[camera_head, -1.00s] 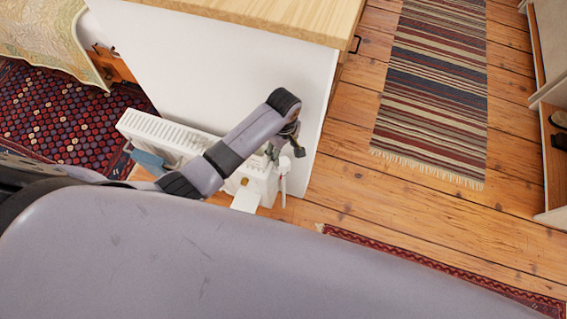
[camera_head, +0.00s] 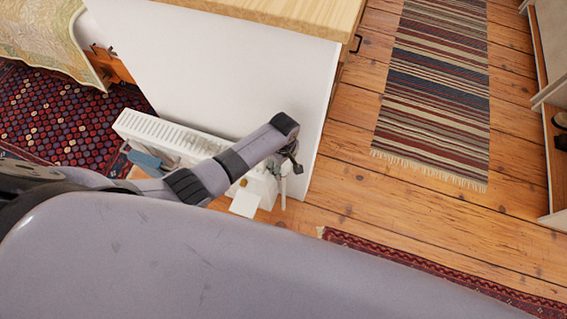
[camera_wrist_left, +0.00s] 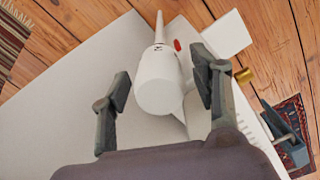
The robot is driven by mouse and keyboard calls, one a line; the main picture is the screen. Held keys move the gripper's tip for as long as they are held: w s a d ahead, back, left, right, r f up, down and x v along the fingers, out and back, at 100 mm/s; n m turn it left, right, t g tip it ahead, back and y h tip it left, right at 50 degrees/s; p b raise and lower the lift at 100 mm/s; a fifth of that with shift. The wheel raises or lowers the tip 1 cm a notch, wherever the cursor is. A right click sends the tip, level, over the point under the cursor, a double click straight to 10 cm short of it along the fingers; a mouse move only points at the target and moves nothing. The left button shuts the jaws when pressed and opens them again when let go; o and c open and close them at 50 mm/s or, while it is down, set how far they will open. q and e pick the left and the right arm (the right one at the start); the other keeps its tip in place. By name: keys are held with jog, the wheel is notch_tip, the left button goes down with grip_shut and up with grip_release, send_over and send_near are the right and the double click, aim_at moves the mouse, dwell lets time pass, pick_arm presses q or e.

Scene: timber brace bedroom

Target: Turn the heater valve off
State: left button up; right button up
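The white heater (camera_head: 165,134) stands low against the white side panel of a wooden-topped cabinet. Its white valve (camera_head: 284,186) is at the right end, partly hidden behind my gripper in the head view. In the left wrist view the valve's round white knob (camera_wrist_left: 160,88) is near the centre, with a small red mark beside it. My left gripper (camera_head: 285,166) is at the valve from above. In the wrist view the fingers of that gripper (camera_wrist_left: 163,80) are apart, one on each side of the knob, with visible gaps. My right gripper is not in view.
The cabinet panel (camera_head: 220,65) is close beside the left arm. A white plate (camera_head: 245,203) and a blue-grey item (camera_head: 147,162) are by the heater. The wood floor (camera_head: 345,190) to the right is clear, with a striped rug (camera_head: 435,90) farther off.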

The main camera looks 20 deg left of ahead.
pick_arm(q)
jog(key=c, duration=1)
jog(key=shift+c, duration=0.2)
jog(key=shift+m, duration=0.3)
